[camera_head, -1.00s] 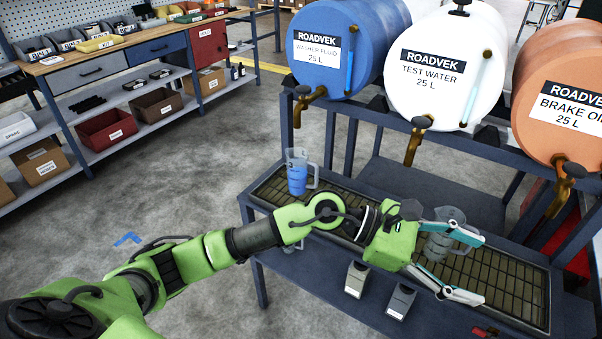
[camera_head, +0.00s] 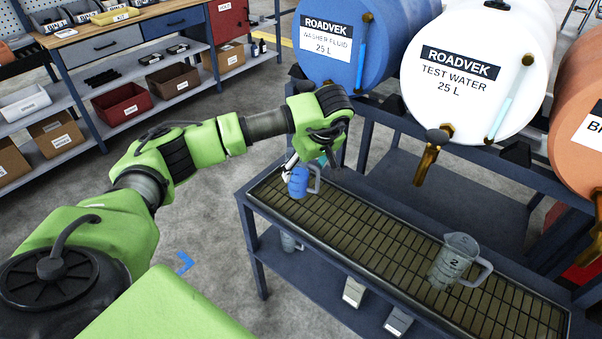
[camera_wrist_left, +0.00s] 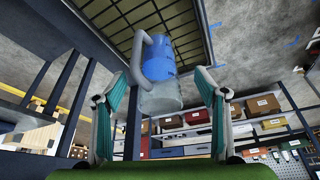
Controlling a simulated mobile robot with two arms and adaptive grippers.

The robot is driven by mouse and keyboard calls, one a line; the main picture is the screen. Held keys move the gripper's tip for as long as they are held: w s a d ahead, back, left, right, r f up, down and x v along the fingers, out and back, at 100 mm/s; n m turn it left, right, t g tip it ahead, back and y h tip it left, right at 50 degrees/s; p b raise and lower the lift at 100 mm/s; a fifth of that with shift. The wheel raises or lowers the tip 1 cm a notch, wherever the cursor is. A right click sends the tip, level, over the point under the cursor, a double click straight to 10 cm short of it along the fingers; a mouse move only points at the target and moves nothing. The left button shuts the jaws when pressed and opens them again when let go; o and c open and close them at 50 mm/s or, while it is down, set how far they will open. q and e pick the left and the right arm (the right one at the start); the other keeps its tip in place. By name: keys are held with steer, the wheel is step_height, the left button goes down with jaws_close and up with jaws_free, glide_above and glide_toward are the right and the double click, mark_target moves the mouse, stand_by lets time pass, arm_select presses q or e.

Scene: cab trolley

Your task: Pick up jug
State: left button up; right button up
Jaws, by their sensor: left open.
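A clear jug with blue liquid (camera_head: 298,182) stands at the left end of the drip tray (camera_head: 345,222), partly hidden by my left gripper (camera_head: 305,165). The left wrist view shows this jug (camera_wrist_left: 160,70) between the two teal-padded fingers of the left gripper (camera_wrist_left: 162,95), with its handle toward the left finger. The fingers stand apart on either side of the jug, and I see no clear contact. A second clear jug, marked 2 (camera_head: 452,260), stands on the right part of the tray with its handle to the right. My right gripper is not in view.
The blue washer fluid drum (camera_head: 335,50), white test water drum (camera_head: 460,85) and orange drum (camera_head: 580,110) sit above the tray with taps hanging down. A lower shelf (camera_head: 330,300) holds small containers. A workbench (camera_head: 130,30) stands at the back left.

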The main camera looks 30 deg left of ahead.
mark_target(304, 172)
arm_select(q)
steer(key=x, duration=0.3)
steer(key=shift+w, duration=0.15)
steer(key=shift+p+x, duration=0.6)
steer(key=shift+x, duration=0.35)
steer(key=p+x, duration=0.1)
steer(key=x, duration=0.2)
steer(key=shift+w+a+f, duration=0.15)
steer(key=shift+a+f, duration=0.1)
steer(key=shift+a, duration=0.05)
steer(key=shift+w+f, duration=0.1)
steer(key=shift+f, duration=0.2)
steer(key=shift+c, duration=0.7)
steer(key=c, duration=1.1)
steer(key=shift+c, duration=0.7)
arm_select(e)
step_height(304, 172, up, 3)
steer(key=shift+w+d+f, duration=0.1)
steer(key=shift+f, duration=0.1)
arm_select(q)
steer(key=shift+a, duration=0.1)
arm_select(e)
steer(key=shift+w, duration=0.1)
